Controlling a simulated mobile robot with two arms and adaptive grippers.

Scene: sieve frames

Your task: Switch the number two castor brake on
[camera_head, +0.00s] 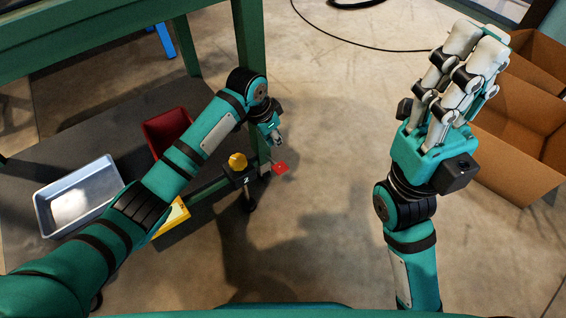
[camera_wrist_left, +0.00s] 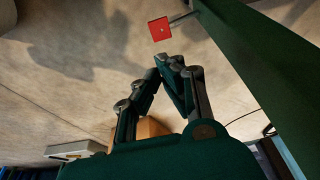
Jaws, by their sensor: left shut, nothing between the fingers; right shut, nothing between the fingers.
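A black bracket marked 2 (camera_head: 246,180) sits at the foot of the green table leg, with a dark castor below it. A small red square pedal (camera_head: 281,168) sticks out beside it. In the left wrist view the red pedal (camera_wrist_left: 160,29) sits on a thin rod by the green leg. My left gripper (camera_head: 278,139) is shut and empty, its fingertips close to the pedal. A gap shows between the fingertips (camera_wrist_left: 173,61) and the pedal in the wrist view. My right gripper (camera_head: 481,41) is shut and empty, raised off to the right.
A yellow knob (camera_head: 237,160) stands by the bracket. The green table leg (camera_head: 250,45) rises beside my left arm. A red bin (camera_head: 167,132) and a metal tray (camera_head: 80,195) lie on the lower shelf. Cardboard boxes (camera_head: 515,150) stand right. The middle floor is clear.

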